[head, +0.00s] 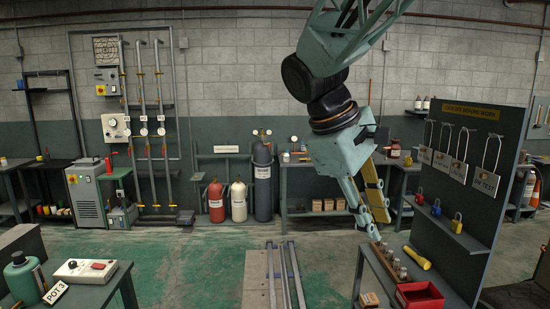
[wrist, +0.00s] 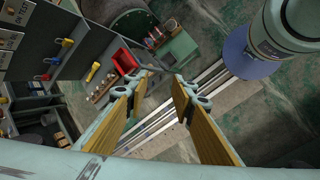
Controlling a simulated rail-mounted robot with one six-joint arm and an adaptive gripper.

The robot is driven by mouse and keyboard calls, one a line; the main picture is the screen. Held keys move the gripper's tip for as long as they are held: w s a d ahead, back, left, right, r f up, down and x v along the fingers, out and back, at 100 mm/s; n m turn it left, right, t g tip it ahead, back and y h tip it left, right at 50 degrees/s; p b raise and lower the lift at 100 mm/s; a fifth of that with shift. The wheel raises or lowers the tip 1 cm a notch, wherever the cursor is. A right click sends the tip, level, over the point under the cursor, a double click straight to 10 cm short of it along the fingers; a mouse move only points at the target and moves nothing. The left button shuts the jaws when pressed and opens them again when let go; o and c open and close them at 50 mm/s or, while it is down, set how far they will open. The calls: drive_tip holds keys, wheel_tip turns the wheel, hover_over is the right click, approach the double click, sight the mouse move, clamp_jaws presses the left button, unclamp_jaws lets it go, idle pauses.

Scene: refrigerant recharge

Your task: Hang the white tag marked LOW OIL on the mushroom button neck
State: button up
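Several white tags with wire hangers hang in a row on the dark board at right, including one reading roughly "IN TEST" (head: 486,181). The lettering on the other tags, such as the leftmost (head: 425,154), is too small to read, so I cannot tell which is LOW OIL. Part of the tag row shows in the wrist view (wrist: 10,14). A white box with a red button (head: 98,266) lies on the front-left table; its neck is not clear. My gripper (head: 376,215) points down left of the board. Its fingers are apart and empty in the wrist view (wrist: 162,78).
The tag board's shelf holds colored padlocks (head: 436,208). Below are a red bin (head: 420,296), a yellow flashlight (head: 416,257) and small bottles. Floor rails (head: 286,278) run between the tables.

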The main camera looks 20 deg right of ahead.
drive_tip(key=w+d+r+n+g+h+p, duration=0.25)
drive_tip(key=w+d, duration=0.55)
drive_tip(key=d, duration=0.5)
drive_tip(key=w+d+r+n+g+h+p, duration=0.1)
drive_tip(key=w+d+n+g+h+p, duration=0.15)
drive_tip(key=w+d, duration=0.8)
drive_tip(key=w+d+f+n+g+h+p, duration=0.1)
drive_tip(key=w+d, duration=0.3)
drive_tip(key=d, duration=0.7)
drive_tip(key=w+d+f+n+g+h+p, duration=0.2)
drive_tip(key=w+d+f+h+p, duration=0.1)
drive_tip(key=d, duration=0.8)
drive_tip(key=shift+w+d+f+h+p, duration=0.15)
drive_tip(key=shift+w+d+h+p, duration=0.25)
drive_tip(key=shift+h+p, duration=0.4)
drive_tip(key=shift+s+d, duration=0.1)
drive_tip(key=x, duration=1.2)
drive_tip(key=shift+s+d, duration=0.2)
drive_tip(key=shift+d, duration=0.1)
drive_tip(key=shift+f, duration=0.15)
drive_tip(key=shift+c, duration=0.5)
drive_tip(key=c, duration=0.7)
